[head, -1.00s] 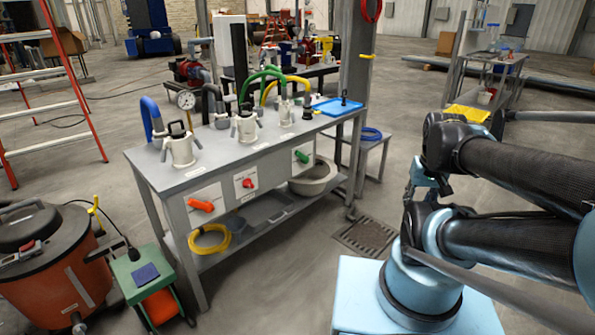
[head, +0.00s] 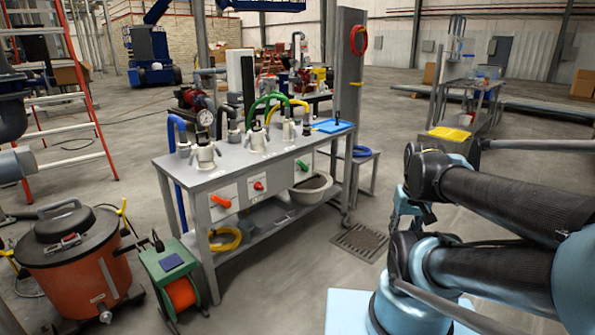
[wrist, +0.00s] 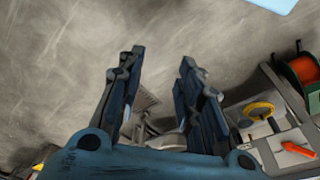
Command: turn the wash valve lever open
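Three levers sit on white plates along the front of the grey steel bench: an orange lever (head: 221,201) on the left, a small red lever (head: 258,186) in the middle and a green lever (head: 302,165) on the right. The plate labels are too small to read, so I cannot tell which is the wash valve. The orange lever also shows in the wrist view (wrist: 297,150), at the lower right. My gripper (wrist: 162,58) is open and empty, with bare floor between its fingers. It is apart from all the levers.
Pots with hoses and a gauge (head: 204,118) stand on the bench (head: 240,160). An orange drum (head: 75,262) and a green hose reel (head: 172,275) stand at its left end. A steel post (head: 348,60) rises at its right end. Floor in front is clear around a drain grate (head: 360,240).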

